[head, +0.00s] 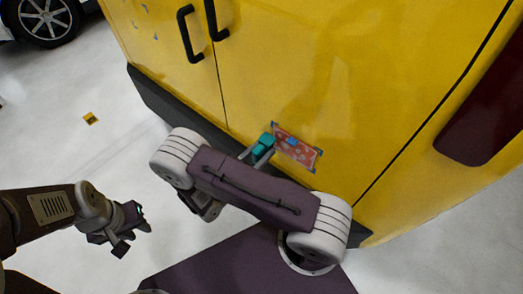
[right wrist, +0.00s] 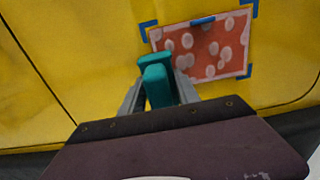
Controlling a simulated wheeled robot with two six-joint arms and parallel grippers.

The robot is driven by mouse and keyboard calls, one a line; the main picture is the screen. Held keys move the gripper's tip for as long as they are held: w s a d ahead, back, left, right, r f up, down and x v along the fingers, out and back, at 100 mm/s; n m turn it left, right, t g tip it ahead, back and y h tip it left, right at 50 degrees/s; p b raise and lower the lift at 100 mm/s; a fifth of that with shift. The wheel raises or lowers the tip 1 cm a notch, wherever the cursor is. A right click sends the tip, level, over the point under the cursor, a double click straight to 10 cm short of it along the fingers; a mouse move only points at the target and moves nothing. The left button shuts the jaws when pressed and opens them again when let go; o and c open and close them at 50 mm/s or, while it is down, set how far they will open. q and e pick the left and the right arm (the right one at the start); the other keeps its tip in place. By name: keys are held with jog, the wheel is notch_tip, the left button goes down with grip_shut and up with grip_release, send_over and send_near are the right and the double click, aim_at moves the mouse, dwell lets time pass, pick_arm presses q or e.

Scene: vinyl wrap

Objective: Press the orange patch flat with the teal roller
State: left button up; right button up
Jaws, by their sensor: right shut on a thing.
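The orange patch (head: 298,151) with pale spots is on the yellow vehicle's door, framed by blue corner marks. It also shows in the right wrist view (right wrist: 207,50), with a small blue piece at its upper edge. The teal roller (head: 264,145) is in my right gripper (head: 255,155), close to the patch's left edge. In the right wrist view the roller (right wrist: 157,82) sits between the two fingers, overlapping the patch's lower left side in the picture; I cannot tell whether it touches. My left gripper (head: 127,226) is low at the left, apart from the vehicle, its jaws unclear.
The yellow vehicle (head: 330,80) fills the upper right, with black door handles (head: 187,32) and a dark lower trim (head: 160,105). A dark red panel (head: 485,120) is at the right. Another car's wheel (head: 45,20) is at top left. Pale floor (head: 60,140) is open at left.

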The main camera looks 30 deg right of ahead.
jog(key=shift+w+d, duration=0.25)
jog(key=shift+d, duration=0.3)
jog(key=shift+s+d+r+p, duration=0.1)
jog(key=shift+s+d+p, duration=0.15)
jog(key=shift+s, duration=0.2)
jog(key=shift+s+d+p, duration=0.1)
jog(key=shift+s+p, duration=0.15)
jog(key=shift+s, duration=0.35)
jog(key=shift+s+d+p, duration=0.15)
jog(key=shift+s+d, duration=0.1)
jog(key=shift+s, duration=0.25)
jog(key=shift+s+d+p, duration=0.15)
jog(key=shift+s+d, duration=0.1)
jog(key=shift+s, duration=0.25)
jog(key=shift+s+d, duration=0.25)
jog(key=shift+s, duration=0.4)
jog(key=shift+s+d, duration=0.15)
jog(key=shift+s, duration=0.2)
